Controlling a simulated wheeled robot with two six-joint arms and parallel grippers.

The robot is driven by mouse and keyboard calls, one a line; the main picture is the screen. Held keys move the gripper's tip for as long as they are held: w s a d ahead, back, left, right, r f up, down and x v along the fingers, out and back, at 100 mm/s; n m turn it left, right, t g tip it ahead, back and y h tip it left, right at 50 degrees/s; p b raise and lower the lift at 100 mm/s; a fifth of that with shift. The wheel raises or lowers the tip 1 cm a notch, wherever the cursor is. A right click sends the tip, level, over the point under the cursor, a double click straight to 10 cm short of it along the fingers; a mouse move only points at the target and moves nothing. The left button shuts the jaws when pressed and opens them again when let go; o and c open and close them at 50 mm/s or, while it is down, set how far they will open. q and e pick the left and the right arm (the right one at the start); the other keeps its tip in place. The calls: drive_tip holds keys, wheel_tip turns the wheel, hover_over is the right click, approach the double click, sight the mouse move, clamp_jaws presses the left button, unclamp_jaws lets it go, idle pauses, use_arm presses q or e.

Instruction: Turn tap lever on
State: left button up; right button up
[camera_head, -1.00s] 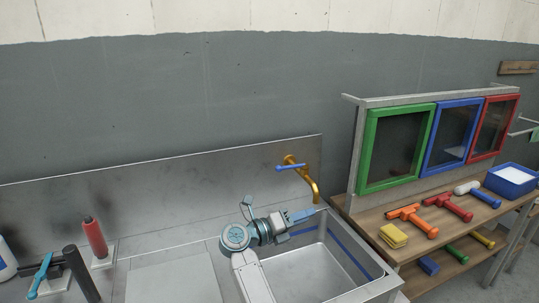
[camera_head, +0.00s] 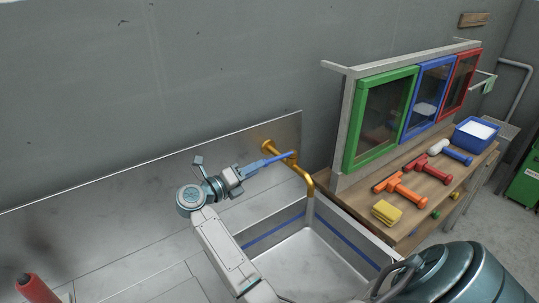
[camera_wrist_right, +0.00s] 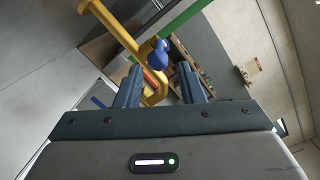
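The brass tap (camera_head: 306,178) is on the metal splashback above the sink, with its spout bent down. Its blue lever (camera_head: 284,157) points left toward my right gripper (camera_head: 260,164). In the right wrist view, the rounded blue lever end (camera_wrist_right: 158,56) shows ahead of the gap between the fingers of my right gripper (camera_wrist_right: 160,78), with the yellow tap (camera_wrist_right: 112,28) behind it. The fingers stand apart, with nothing clamped between them. Whether a finger touches the lever cannot be told. My left gripper is out of view.
The sink basin (camera_head: 310,262) lies below the tap and is empty. A blue bin (camera_head: 475,134) stands farther back. A red bottle (camera_head: 35,288) is at lower left.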

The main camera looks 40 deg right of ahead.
sight(269, 161)
drive_tip(key=d+p, duration=0.2)
drive_tip(key=d, duration=0.4)
drive_tip(key=shift+w+d, duration=0.1)
drive_tip(key=shift+d, duration=0.05)
drive_tip(key=shift+d+p, duration=0.45)
drive_tip(key=shift+d, duration=0.15)
drive_tip(key=shift+f, duration=0.1)
clamp_jaws()
